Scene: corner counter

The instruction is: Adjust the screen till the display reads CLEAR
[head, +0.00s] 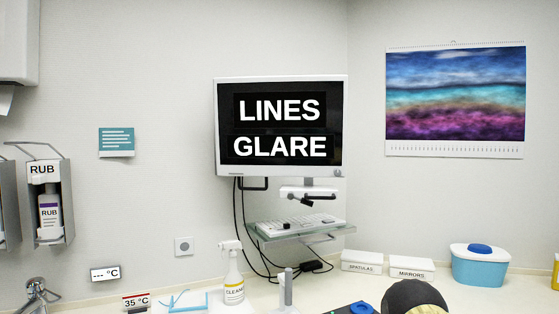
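The screen (226,90) is a monitor with a pale frame, mounted in front of the back wall near the corner. Its dark display (280,128) reads LINES on the upper row and GLARE on the lower row, in white letters. A small light mark shows at the lower right of its frame. A pale mount with a dark lever-like part (305,199) is below the screen. My gripper is not in view, so its state and its distance from the screen do not show.
A glass shelf (262,233) with a keyboard (300,226) is under the screen, with dark cables hanging beside it. On the counter stand a spray bottle (233,279), SPATULAS and MIRRORS boxes (412,274) and a blue tub (480,267). A dark rounded object (414,297) shows at the bottom.

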